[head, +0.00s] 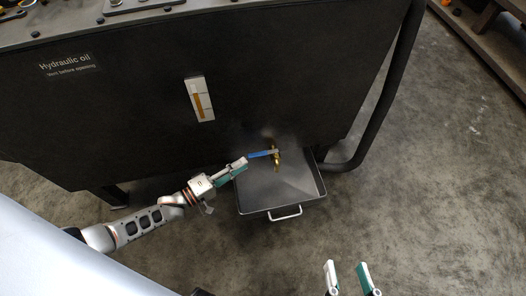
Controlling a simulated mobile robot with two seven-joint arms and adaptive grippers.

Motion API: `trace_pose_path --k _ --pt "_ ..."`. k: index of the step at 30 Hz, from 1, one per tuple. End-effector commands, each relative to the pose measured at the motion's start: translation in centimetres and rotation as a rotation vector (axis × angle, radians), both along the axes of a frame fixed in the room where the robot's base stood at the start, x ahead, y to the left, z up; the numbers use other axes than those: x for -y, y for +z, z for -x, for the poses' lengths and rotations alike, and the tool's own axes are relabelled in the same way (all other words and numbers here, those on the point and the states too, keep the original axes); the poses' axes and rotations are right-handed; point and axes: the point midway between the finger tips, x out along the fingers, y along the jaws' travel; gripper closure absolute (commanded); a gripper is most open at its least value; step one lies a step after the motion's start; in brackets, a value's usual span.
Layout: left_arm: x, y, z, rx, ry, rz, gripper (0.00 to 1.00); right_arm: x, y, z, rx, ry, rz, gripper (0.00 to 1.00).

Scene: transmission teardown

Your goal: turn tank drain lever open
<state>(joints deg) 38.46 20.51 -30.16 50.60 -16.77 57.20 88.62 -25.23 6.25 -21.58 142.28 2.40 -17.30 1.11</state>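The drain lever (262,154) is a blue handle on a brass valve (276,157) low on the dark hydraulic oil tank (130,105). It points left, lying nearly level in the picture. My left gripper (244,165) comes in from the left, and its white and teal fingertips are right at the lever's free end. I cannot tell whether they touch it or are around it. The fingers look close together, but any gap is hard to see from this angle. My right gripper (346,266) is open and empty at the bottom edge, well away from the valve.
A grey metal drain pan (259,205) with a front handle (285,214) stands on the floor below the valve. A sight gauge (200,99) is on the tank face. A thick dark tube (392,85) curves down at the right. The concrete floor at right is clear.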

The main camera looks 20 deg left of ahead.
Motion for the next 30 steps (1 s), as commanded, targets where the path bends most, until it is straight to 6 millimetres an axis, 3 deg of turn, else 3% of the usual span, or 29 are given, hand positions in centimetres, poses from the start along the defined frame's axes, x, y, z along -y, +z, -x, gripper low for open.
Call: trace_pose_path --k 1,8,21,30 --pt "-0.3 -1.3 0.3 -0.022 -0.005 0.030 0.76 -0.1 -0.5 0.2 -0.013 -0.003 -0.010 0.60" --pt "-0.2 -0.9 -1.2 -0.029 -0.015 0.086 0.76 -0.4 0.1 0.0 -0.008 -0.011 -0.039 0.60" --pt "3.2 -1.0 -6.1 -0.031 -0.015 0.084 0.76 -1.7 -0.4 0.6 -0.039 -0.043 -0.144 0.60" --pt "3.7 -0.8 -6.9 -0.029 -0.015 0.083 0.76 -2.0 -0.2 0.6 -0.039 -0.050 -0.168 0.60"
